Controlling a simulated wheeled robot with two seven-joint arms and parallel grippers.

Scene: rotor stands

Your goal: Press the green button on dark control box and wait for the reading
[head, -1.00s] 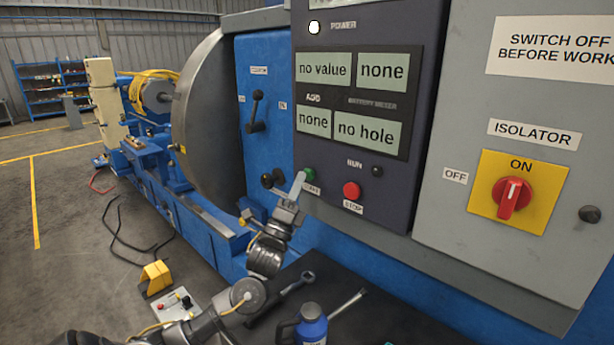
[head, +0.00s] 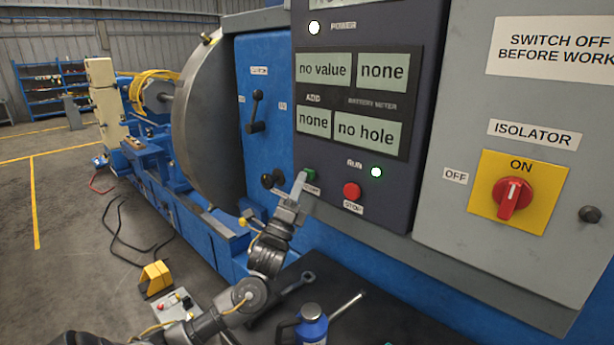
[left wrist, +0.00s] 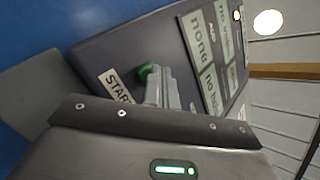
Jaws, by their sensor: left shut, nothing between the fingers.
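The dark control box (head: 395,190) carries a green START button (head: 311,174), a red STOP button (head: 352,191) and a RUN lamp (head: 376,172) lit green. Its display panels (head: 323,68) read "no value", "none", "none" and "no hole". My left gripper (head: 299,184) is shut and empty, its fingertips at the green button and partly covering it. The left wrist view shows the fingertips (left wrist: 152,80) against or just in front of the green button (left wrist: 146,70); exact contact cannot be told. My right gripper is out of view.
A grey isolator cabinet (head: 450,215) with a red switch (head: 512,198) at ON stands at right. Left is the blue machine with a large grey disc (head: 208,125).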

